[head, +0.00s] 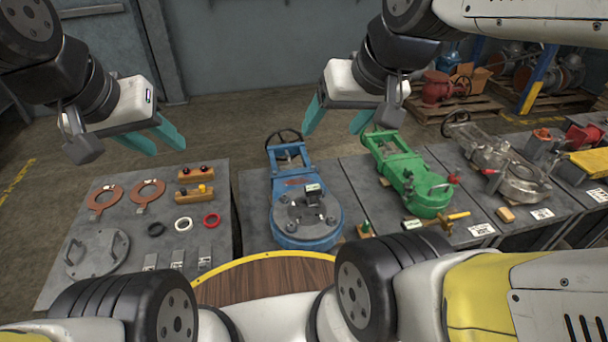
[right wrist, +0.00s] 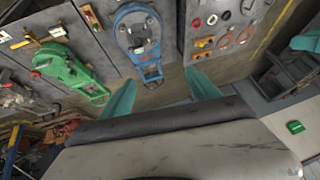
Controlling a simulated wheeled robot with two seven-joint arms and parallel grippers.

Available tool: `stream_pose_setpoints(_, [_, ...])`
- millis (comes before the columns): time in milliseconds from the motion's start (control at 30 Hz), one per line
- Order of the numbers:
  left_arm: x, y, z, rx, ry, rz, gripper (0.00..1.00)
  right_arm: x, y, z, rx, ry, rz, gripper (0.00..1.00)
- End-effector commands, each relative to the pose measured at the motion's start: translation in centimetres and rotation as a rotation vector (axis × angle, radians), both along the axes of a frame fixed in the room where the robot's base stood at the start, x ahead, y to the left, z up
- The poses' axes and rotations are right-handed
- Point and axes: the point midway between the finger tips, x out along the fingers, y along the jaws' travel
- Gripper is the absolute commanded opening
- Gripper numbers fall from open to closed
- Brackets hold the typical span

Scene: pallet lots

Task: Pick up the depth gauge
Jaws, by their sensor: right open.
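A small dark instrument with a pale face (head: 313,192), which looks like the depth gauge, stands on the round grey flange of the blue valve (head: 289,238) in the head view. In the right wrist view the blue valve (right wrist: 150,66) shows beyond the fingers, and the instrument is too small to make out surely. My right gripper (head: 335,128) is open and empty, above and behind the blue valve. Its teal fingers also show in the right wrist view (right wrist: 159,77). My left gripper (head: 168,151) is open and empty, above the back of the left table.
The left table (head: 217,250) holds copper rings, small seals, wooden blocks and a round cover (head: 97,252). A green valve (head: 413,180) and a grey valve (head: 510,172) stand to the right. A wood-topped round stand (head: 265,282) is close in front of me.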

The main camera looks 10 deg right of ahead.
Motion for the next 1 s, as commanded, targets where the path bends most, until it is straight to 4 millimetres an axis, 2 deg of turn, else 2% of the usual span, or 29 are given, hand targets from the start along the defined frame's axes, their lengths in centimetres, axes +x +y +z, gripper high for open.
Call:
stream_pose_setpoints(133, [0.0,0.0,0.0,0.0,0.0,0.0,0.36,0.0,0.0,0.0,0.0,0.0,0.0,0.71])
stream_pose_setpoints(200, [0.0,0.0,0.0,0.0,0.0,0.0,0.36,0.0,0.0,0.0,0.0,0.001,0.0,0.75])
stream_pose_setpoints(300, [0.0,0.0,0.0,0.0,0.0,0.0,0.36,0.8,-0.1,-0.1,-0.002,0.014,-0.001,0.75])
stream_pose_setpoints(367, [0.0,0.0,0.0,0.0,0.0,0.0,0.36,1.7,-0.1,-0.4,-0.005,0.033,-0.004,0.75])
stream_pose_setpoints(533, [0.0,0.0,0.0,0.0,0.0,0.0,0.36,6.5,-0.6,-2.3,-0.022,0.118,-0.014,0.75])
stream_pose_setpoints(667, [0.0,0.0,0.0,0.0,0.0,0.0,0.36,10.8,-0.9,-5.0,-0.041,0.19,-0.022,0.75])
stream_pose_setpoints(767, [0.0,0.0,0.0,0.0,0.0,0.0,0.36,13.8,-1.2,-7.7,-0.059,0.243,-0.028,0.75])
stream_pose_setpoints(867, [0.0,0.0,0.0,0.0,0.0,0.0,0.36,16.6,-1.5,-11.1,-0.076,0.297,-0.032,0.75])
stream_pose_setpoints(1000, [0.0,0.0,0.0,0.0,0.0,0.0,0.36,19.9,-1.9,-16.7,-0.107,0.372,-0.035,0.75])
